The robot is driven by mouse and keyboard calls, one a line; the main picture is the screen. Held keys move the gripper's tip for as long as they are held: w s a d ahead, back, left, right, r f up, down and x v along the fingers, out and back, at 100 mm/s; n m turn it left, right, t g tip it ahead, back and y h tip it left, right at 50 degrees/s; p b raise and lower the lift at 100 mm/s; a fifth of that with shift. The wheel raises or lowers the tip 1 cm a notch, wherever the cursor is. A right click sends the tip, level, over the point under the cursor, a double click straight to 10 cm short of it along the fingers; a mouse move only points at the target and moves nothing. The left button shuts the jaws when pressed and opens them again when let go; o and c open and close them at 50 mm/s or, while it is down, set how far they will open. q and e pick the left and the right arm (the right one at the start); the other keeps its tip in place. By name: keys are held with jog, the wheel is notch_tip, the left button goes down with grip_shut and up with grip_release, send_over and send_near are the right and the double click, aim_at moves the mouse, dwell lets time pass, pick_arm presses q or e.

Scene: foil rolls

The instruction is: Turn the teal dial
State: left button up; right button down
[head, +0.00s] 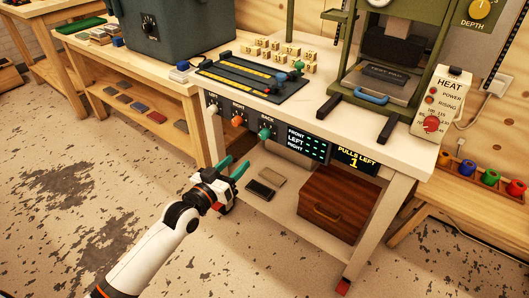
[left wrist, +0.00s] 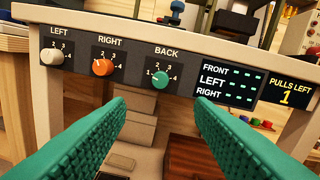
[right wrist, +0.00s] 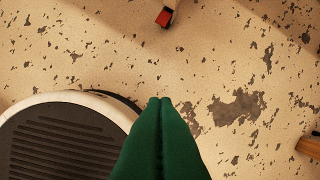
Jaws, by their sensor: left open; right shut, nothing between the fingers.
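The teal dial (head: 265,134) sits under the word BACK on the table's front panel, right of the orange dial (head: 237,121) and the white dial (head: 213,108). In the left wrist view the teal dial (left wrist: 160,79) shows ahead between the fingers, with its white mark toward the left, near 1. My left gripper (head: 236,170) is open and empty, below and in front of the teal dial, apart from it. Its green fingers also show in the left wrist view (left wrist: 160,108). My right gripper (right wrist: 160,102) is shut and empty, over the floor.
A display (head: 307,143) reads FRONT, LEFT, RIGHT, and a sign (head: 355,161) reads PULLS LEFT 1. Below the table are a brown wooden box (head: 333,210) and dark flat pieces (head: 262,188). A heat box (head: 442,103) stands at the right. The floor before the panel is clear.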

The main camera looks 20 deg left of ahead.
aim_at(262, 136)
pick_arm(q)
jog(key=b+x, duration=0.2)
jog(key=x, duration=0.8)
jog(key=shift+w, duration=0.3)
jog(key=shift+w+d, duration=0.25)
jog(key=shift+w, duration=0.4)
pick_arm(e)
jog(key=w+v, duration=0.1)
jog(key=v, duration=0.7)
jog(key=shift+r, duration=0.25)
pick_arm(q)
jog(key=shift+c, duration=0.5)
jog(key=c, duration=0.9)
